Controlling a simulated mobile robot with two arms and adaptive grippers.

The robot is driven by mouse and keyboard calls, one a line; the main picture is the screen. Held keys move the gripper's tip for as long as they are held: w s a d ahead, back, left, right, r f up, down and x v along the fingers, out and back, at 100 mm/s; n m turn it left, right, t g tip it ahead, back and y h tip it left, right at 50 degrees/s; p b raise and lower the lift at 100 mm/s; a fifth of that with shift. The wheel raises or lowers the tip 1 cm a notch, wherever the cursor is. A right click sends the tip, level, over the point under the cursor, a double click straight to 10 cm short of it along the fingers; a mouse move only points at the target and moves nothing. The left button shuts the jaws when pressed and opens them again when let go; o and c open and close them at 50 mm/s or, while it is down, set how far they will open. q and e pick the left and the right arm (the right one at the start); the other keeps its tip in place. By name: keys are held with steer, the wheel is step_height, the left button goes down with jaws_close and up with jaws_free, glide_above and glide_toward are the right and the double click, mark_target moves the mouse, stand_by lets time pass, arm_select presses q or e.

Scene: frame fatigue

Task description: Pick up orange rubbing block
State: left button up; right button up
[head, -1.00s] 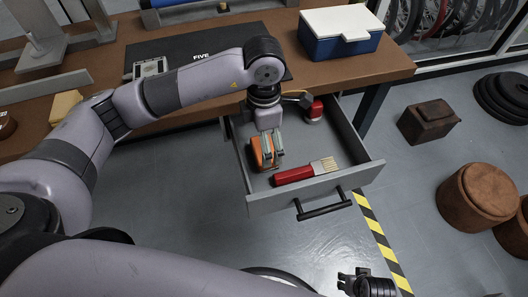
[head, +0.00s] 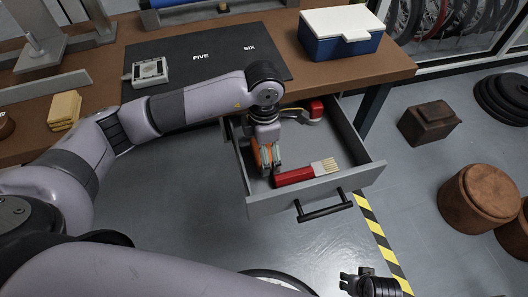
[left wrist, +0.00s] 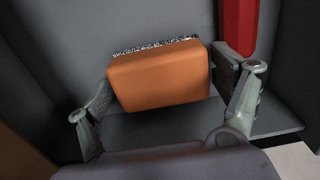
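The orange rubbing block (left wrist: 160,80), with a speckled grey strip along its far edge, lies in the open drawer (head: 361,174). In the head view the block (head: 256,154) is partly hidden by my left gripper (head: 268,165), which points down into the drawer. In the left wrist view its fingers stand open on either side of the block, the pads very close to its left and right ends. Whether they touch it I cannot tell. My right gripper (head: 354,281) is open and empty over the floor at the bottom of the head view.
A red-handled brush (head: 306,173) lies in the drawer just right of the block. A red item (head: 316,110) sits at the drawer's back. The drawer walls are close around my left gripper. A blue box with white lid (head: 340,43) stands on the bench above.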

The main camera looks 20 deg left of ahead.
arm_select(q)
steer(key=c, duration=1)
arm_select(e)
steer(key=shift+w, duration=0.3)
arm_select(q)
steer(key=shift+o, duration=0.2)
steer(key=shift+r, duration=0.55)
step_height(320, 180, up, 19)
steer(key=p, duration=0.2)
steer(key=shift+p, duration=0.3)
arm_select(e)
steer(key=s+f, duration=0.4)
steer(key=f, duration=0.3)
steer(key=shift+d+f, duration=0.3)
steer(key=shift+s, duration=0.1)
